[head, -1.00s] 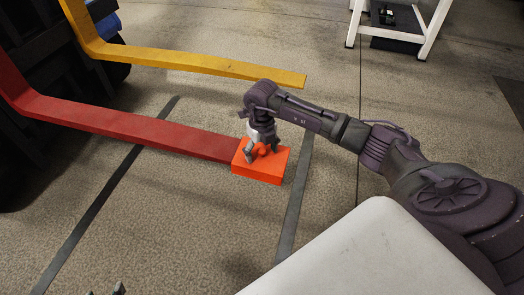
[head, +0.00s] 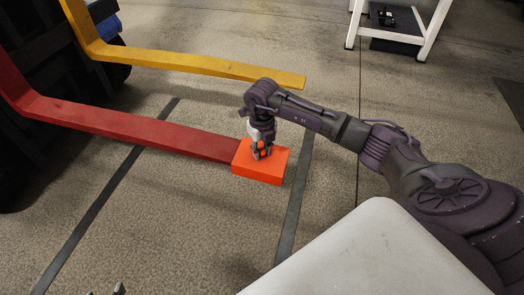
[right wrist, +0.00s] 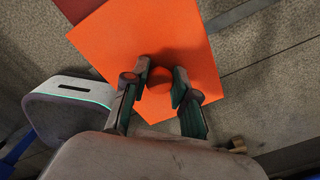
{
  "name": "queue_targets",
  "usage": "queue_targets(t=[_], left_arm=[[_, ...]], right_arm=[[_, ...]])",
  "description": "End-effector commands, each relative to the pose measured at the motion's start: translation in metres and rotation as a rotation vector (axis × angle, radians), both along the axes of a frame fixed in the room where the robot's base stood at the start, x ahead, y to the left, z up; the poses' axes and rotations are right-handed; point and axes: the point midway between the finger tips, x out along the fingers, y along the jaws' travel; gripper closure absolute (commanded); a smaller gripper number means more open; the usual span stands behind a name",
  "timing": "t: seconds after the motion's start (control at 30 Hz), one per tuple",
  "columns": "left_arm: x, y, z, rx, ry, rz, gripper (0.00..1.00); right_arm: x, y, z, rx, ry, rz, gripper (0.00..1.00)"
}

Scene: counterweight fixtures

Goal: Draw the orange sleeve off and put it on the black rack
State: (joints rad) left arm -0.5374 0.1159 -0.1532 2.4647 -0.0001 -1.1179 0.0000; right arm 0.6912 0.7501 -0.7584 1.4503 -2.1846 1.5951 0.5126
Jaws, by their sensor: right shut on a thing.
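The orange sleeve (head: 272,174) is a box-like block on the tip of the red fork (head: 140,128), low over the floor. The right wrist view shows its flat top (right wrist: 130,35) and a round orange knob (right wrist: 160,88). My right gripper (head: 262,153) is on top of the sleeve, its fingers shut on the knob, one on each side (right wrist: 159,86). Of my left gripper (head: 118,289) only a tip shows at the bottom edge; its jaws cannot be made out. I cannot identify the black rack for sure; a dark panel (head: 508,97) shows at the right edge.
A yellow fork (head: 200,64) runs beyond the red one, with its tip free. A white-legged stand (head: 427,32) with small dark items is at the top right. A white surface (head: 370,255) fills the lower right. Floor in front of the sleeve is clear.

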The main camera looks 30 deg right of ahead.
Motion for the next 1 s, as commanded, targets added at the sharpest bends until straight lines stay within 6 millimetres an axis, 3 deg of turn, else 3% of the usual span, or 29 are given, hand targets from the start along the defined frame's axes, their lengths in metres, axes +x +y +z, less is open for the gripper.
queue_targets(t=[0.03, 1.0], left_arm=[[0.000, 0.000, -0.001, 0.000, 0.002, 0.000, 0.48], [-0.024, 0.008, -0.014, 0.029, 0.141, 0.010, 0.48]], right_arm=[[-0.007, -0.001, -0.010, -0.006, 0.024, 0.001, 1.00], [-0.008, 0.001, -0.004, -0.001, 0.026, 0.004, 1.00]])
